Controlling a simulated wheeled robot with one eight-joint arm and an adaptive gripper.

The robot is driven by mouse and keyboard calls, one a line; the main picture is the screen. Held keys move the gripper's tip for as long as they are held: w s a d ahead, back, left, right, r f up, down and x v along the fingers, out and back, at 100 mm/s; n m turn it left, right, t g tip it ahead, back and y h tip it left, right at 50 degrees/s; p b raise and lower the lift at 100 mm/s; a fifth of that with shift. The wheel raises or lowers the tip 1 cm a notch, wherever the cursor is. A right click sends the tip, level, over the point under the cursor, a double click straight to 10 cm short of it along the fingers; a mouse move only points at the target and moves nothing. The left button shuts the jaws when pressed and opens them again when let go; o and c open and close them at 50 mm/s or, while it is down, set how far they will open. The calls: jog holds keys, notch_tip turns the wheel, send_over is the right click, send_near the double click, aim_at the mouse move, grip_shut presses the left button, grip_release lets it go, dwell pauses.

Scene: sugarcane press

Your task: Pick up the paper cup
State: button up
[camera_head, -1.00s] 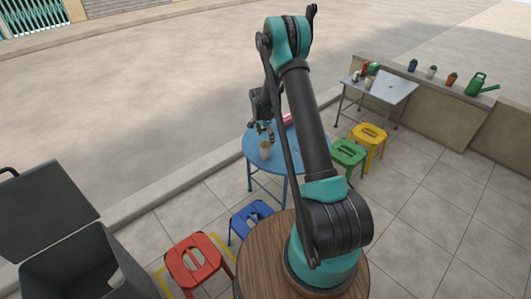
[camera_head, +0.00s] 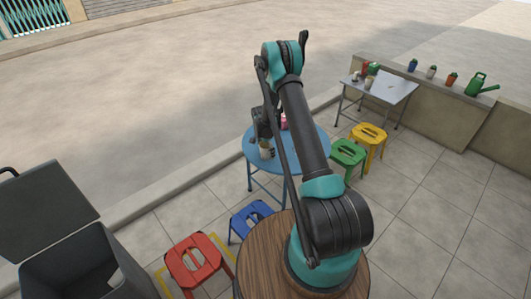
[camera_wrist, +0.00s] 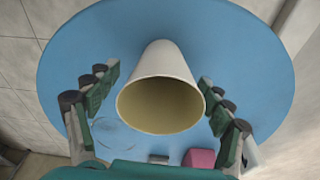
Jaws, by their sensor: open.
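The paper cup (camera_wrist: 160,72) is pale with a cream inside and stands on the round blue table (camera_wrist: 75,48). In the wrist view its open mouth faces the camera. My gripper (camera_wrist: 160,90) is open, with one green-padded finger on each side of the cup and a visible gap to each. In the head view the cup (camera_head: 267,153) is small and partly covered by my gripper (camera_head: 263,146), which is low over the blue table (camera_head: 255,165).
Blue (camera_head: 250,217), red (camera_head: 194,260), green (camera_head: 348,153) and yellow (camera_head: 368,139) stools stand around. A metal table (camera_head: 385,88) is at the back right.

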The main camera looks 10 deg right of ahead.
jog(key=c, duration=1)
jog(key=shift+o, duration=0.2)
jog(key=shift+r, duration=0.15)
